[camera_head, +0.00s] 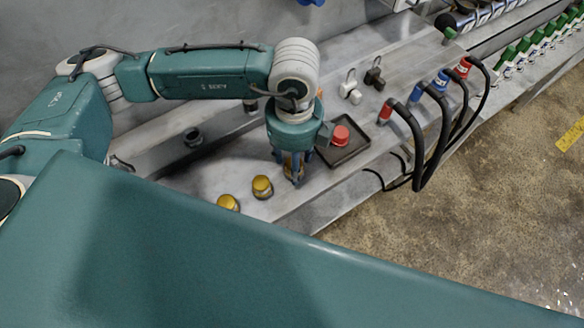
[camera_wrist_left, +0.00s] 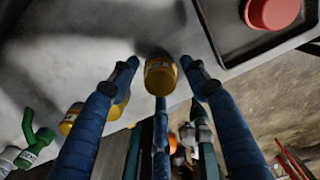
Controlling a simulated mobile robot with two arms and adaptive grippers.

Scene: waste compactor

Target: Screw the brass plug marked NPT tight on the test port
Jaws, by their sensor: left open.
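My left gripper (camera_head: 293,180) points down at the bench, its blue fingers open around a brass plug (camera_wrist_left: 160,76). In the left wrist view this plug sits between the fingertips, with visible space on both sides. In the head view the fingers mostly hide it. Two more brass plugs stand on the bench to the left, a nearer one (camera_head: 262,187) and a farther one (camera_head: 228,202). No NPT marking is readable on any plug. I cannot pick out the test port with certainty. My right gripper is not in view.
A dark tray (camera_head: 358,150) holding a red cap (camera_head: 340,136) lies just right of the gripper. Black hoses with red and blue ends (camera_head: 417,93) loop over the bench edge farther right. White (camera_head: 350,90) and dark (camera_head: 375,75) fittings stand behind.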

